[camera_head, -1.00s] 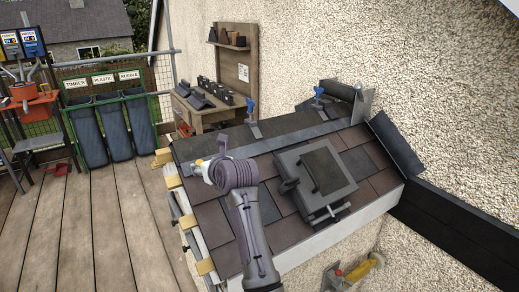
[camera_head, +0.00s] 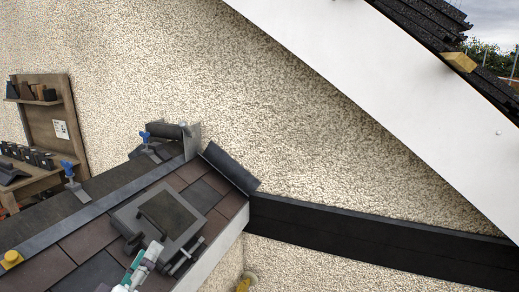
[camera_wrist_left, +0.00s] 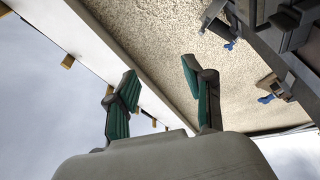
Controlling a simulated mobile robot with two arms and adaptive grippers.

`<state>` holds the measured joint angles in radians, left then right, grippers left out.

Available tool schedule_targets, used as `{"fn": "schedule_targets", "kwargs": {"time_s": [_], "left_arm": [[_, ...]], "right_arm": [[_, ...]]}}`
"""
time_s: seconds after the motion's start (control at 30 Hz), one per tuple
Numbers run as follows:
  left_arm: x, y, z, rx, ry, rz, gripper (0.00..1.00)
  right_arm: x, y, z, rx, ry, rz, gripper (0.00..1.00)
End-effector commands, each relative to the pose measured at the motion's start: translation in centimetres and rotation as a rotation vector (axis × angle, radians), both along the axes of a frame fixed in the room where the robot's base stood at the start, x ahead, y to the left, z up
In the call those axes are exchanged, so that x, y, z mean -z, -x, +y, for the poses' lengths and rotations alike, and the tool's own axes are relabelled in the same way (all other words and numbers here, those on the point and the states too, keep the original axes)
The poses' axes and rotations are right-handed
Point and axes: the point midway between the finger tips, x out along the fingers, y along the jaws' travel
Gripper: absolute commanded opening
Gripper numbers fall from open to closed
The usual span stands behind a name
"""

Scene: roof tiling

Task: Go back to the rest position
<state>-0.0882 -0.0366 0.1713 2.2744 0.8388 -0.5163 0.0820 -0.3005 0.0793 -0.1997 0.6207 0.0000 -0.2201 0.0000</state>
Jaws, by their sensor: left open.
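My left gripper (camera_head: 144,262) shows at the bottom of the head view, white and dark with green finger pads. It appears in front of the small tiled roof (camera_head: 107,232), near the lower edge of a dark square roof window (camera_head: 168,222). In the left wrist view its two green-padded fingers (camera_wrist_left: 160,95) stand wide apart with nothing between them. Whether it touches the roof cannot be told. My right gripper is not in view.
Blue-handled clamps (camera_head: 69,170) stand along the upper roof edge. A wooden shelf unit (camera_head: 45,115) is at the left. A dark beam (camera_head: 375,236) runs along the pebbled wall (camera_head: 230,90). A white sloping board (camera_head: 390,75) crosses the upper right.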

Motion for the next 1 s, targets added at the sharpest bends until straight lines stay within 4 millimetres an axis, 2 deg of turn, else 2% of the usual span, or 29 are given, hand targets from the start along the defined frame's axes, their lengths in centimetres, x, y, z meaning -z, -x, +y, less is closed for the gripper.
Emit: {"fn": "schedule_targets", "kwargs": {"time_s": [0.03, 0.1, 0.2, 0.3, 0.4, 0.5, 0.6, 0.77, 0.8, 1.0], "left_arm": [[3.5, 1.0, -1.8, 0.045, -0.116, 0.114, 0.52], [8.2, 2.8, -3.8, 0.104, -0.269, 0.27, 0.52], [14.6, 6.4, -5.2, 0.178, -0.47, 0.492, 0.52], [19.5, 10.4, -5.4, 0.237, -0.628, 0.684, 0.52], [22.9, 14.1, -5.0, 0.277, -0.748, 0.84, 0.52], [25.2, 17.5, -4.2, 0.309, -0.842, 0.973, 0.52], [26.8, 20.8, -3.3, 0.335, -0.922, 1.095, 0.52], [28.5, 25.9, -1.6, 0.368, -1.035, 1.278, 0.52], [29.9, 25.1, -1.8, 0.369, -1.028, 1.274, 0.52], [35.8, 23.9, -2.1, 0.384, -1.026, 1.291, 0.52]], "right_arm": [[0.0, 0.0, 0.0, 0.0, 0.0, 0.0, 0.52], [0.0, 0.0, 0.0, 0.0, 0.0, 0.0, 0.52], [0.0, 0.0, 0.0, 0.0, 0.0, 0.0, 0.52], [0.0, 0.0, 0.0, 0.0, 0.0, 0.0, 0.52], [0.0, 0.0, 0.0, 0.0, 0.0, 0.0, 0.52], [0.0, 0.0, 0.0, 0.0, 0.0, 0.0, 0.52], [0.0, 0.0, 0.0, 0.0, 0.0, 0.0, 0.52], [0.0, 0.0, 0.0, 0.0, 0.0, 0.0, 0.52], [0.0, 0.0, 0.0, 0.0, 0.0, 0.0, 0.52], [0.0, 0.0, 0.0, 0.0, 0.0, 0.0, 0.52]]}}
